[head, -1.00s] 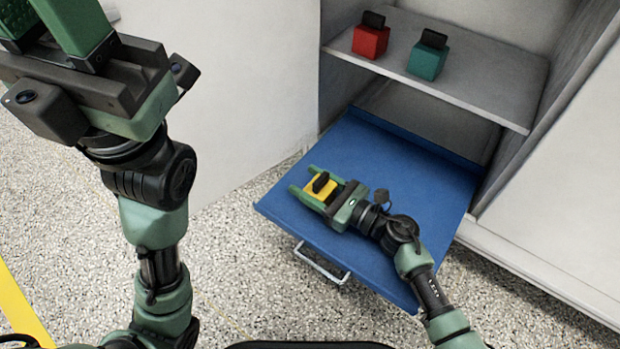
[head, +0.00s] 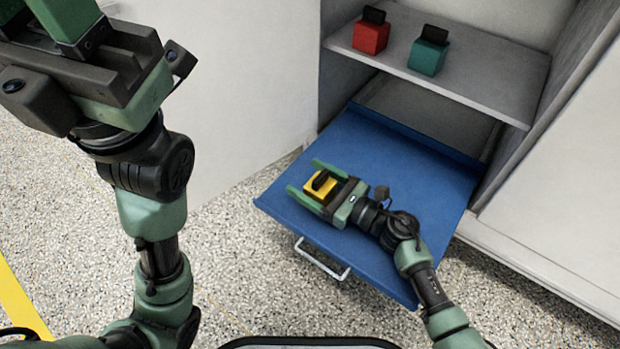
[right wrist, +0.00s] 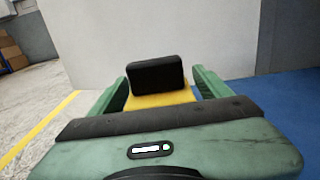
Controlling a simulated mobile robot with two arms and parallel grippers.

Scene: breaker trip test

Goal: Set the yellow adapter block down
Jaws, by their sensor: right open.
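The yellow adapter block (head: 316,191) with its black top piece is on the blue pull-out tray (head: 400,165), near the tray's left corner. My right gripper (head: 301,176) is open around it, one green finger on each side, with a gap showing beside the block. In the right wrist view the black top piece (right wrist: 155,74) stands upright between the fingers, and a strip of yellow (right wrist: 160,98) shows below it. The block's underside is hidden. My left gripper (head: 40,15) is at the top left, its fingertips cut off by the frame edge.
A red block (head: 370,37) and a teal block (head: 428,57), both with black tops, stand on the grey shelf (head: 480,85) above the tray. The tray has a metal handle (head: 320,262) at its front. Most of the tray's back is bare.

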